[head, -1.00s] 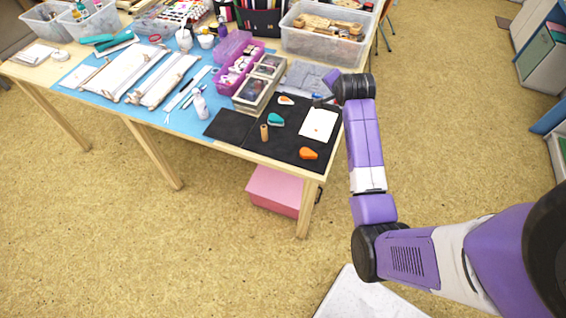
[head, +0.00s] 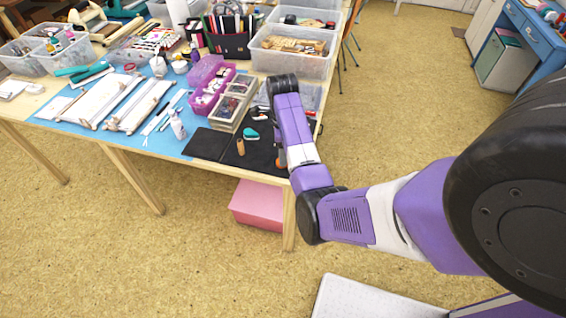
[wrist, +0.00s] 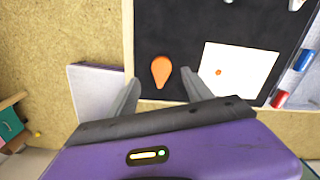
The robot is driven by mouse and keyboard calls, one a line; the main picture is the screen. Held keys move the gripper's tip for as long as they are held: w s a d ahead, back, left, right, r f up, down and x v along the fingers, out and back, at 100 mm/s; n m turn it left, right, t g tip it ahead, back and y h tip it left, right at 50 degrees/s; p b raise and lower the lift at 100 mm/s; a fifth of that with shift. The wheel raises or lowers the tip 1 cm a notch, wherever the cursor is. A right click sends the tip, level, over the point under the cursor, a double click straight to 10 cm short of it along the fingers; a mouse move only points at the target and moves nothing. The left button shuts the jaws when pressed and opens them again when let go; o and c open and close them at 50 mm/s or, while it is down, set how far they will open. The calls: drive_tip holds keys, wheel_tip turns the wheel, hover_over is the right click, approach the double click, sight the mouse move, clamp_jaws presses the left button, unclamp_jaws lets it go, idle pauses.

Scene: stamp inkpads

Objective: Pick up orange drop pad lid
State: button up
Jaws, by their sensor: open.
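The orange drop pad lid (wrist: 161,71) lies on the black mat (wrist: 180,22) near the table edge. In the head view only a sliver of it (head: 279,162) shows beside my arm. My gripper (wrist: 161,78) is open and empty. In the wrist view its two fingers stand left and right of the orange drop, which appears between the fingertips. The fingers look apart from it; how high they are above the mat is hard to tell. In the head view my forearm hides the gripper.
A white card (wrist: 238,70) with an orange mark lies right of the orange drop. A teal drop pad (head: 251,134) and a wooden cylinder (head: 240,147) stand on the mat. Clear boxes (head: 234,105) are behind. A pink box (head: 257,205) sits under the table.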

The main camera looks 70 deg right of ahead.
drive_tip(key=shift+d+f, duration=0.2)
drive_tip(key=shift+f, duration=2.15)
clamp_jaws()
